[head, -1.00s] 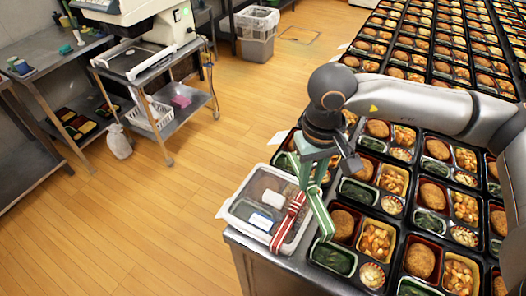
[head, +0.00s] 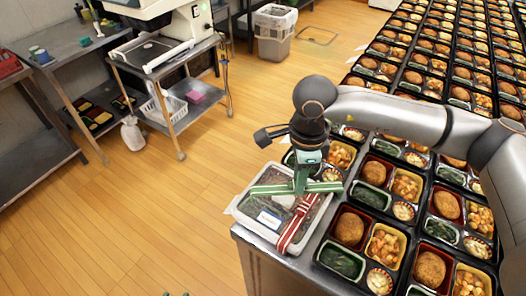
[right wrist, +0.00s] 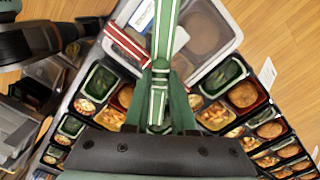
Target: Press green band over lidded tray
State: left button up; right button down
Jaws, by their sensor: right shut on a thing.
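The lidded tray (head: 243,214) with a clear lid sits at the near left corner of the steel table. A red-and-white striped band (head: 291,232) lies across it. My right gripper (head: 303,186) points down over the tray's far part, shut on the green-and-white band (head: 268,189). The band stretches sideways over the lid and crosses the red band near its far end. In the right wrist view the green band (right wrist: 165,35) runs from between my fingers (right wrist: 160,95) over the tray (right wrist: 212,35). Whether the band touches the lid is unclear. Small dark tips at the head view's bottom edge may be my left gripper (head: 176,294).
Rows of filled bento trays (head: 352,229) cover the table right of and behind the lidded tray. The floor (head: 130,220) to the left is open. A steel cart (head: 175,100) and a grey bin (head: 277,42) stand farther back.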

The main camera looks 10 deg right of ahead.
jog(key=m, duration=0.2)
jog(key=w+a+m, duration=0.1)
jog(key=m, duration=0.1)
jog(key=w+m, duration=0.1)
jog(key=m, duration=0.1)
jog(key=shift+a+r+m, duration=0.25)
jog(key=shift+a+m, duration=0.05)
jog(key=shift+a, duration=0.05)
jog(key=w+a+r+m, duration=0.1)
jog(key=w+a+m, duration=0.1)
jog(key=m, duration=0.7)
jog(key=w+a+r+m, duration=0.1)
jog(key=w+a+m, duration=0.2)
jog(key=m, duration=0.7)
jog(key=shift+s+d+f+b, duration=0.1)
jog(key=shift+f+b, duration=0.35)
jog(key=shift+f, duration=0.75)
jog(key=shift+s+d+f+b, duration=0.1)
jog(key=shift+f+b, duration=0.35)
jog(key=shift+f, duration=0.7)
jog(key=shift+w+f+b, duration=0.1)
jog(key=shift+f+b, duration=0.35)
jog(key=shift+f+b, duration=0.2)
jog(key=shift+b, duration=0.15)
jog(key=shift+f, duration=0.2)
jog(key=shift+f+b, duration=0.15)
jog(key=shift+b, duration=0.15)
jog(key=shift+f+b, duration=1.15)
jog(key=shift+f, duration=0.25)
